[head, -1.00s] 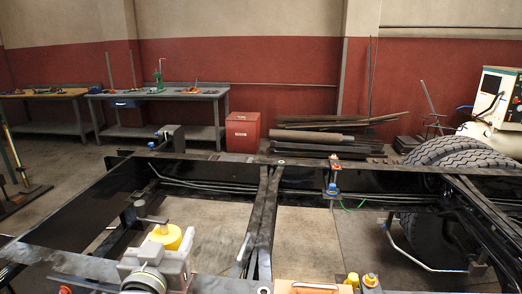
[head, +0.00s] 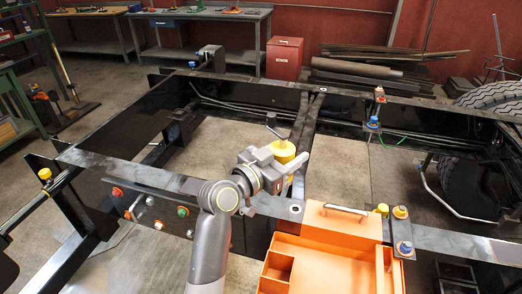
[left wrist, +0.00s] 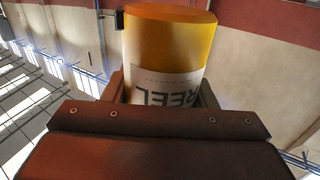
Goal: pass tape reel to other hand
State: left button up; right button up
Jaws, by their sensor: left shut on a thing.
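The tape reel (head: 283,151) is a yellow cylinder, held up over the chassis frame near its middle cross member. In the left wrist view the reel (left wrist: 170,45) is yellow-orange with a white label reading "REEL" upside down. My left gripper (head: 284,164) is shut on it, with a finger on either side. The reel's lower end is hidden behind the gripper body in the wrist view. My right gripper is in neither view.
An orange toolbox (head: 345,222) with an open tray is at the front right, by the near black rail (head: 150,178). Coloured bolts and fittings stick up from the rails. A red cabinet (head: 284,58), workbenches and tyres stand behind.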

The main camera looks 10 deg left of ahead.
aim_at(276, 127)
pick_arm(q)
jog(key=shift+m+g+h, duration=0.6)
jog(key=shift+h, duration=0.1)
jog(key=a+r, duration=0.1)
jog(key=r, duration=0.2)
jog(key=a+r, duration=0.1)
jog(key=r, duration=0.2)
jog(key=w+a+r, duration=0.1)
jog(key=r, duration=0.2)
jog(key=shift+r, duration=0.1)
jog(key=d+f+m+g+h, duration=0.5)
jog(key=f+m+g+h, duration=0.15)
jog(key=f+g, duration=0.3)
jog(key=s+a+f+m+g, duration=0.1)
jog(key=s+f, duration=0.1)
jog(key=s, duration=0.5)
jog(key=s+f+m+g, duration=0.1)
jog(key=s+f+g, duration=0.1)
jog(key=s, duration=0.6)
jog(key=shift+a+f, duration=0.4)
jog(key=shift+f, duration=0.25)
jog(key=shift+m, duration=0.25)
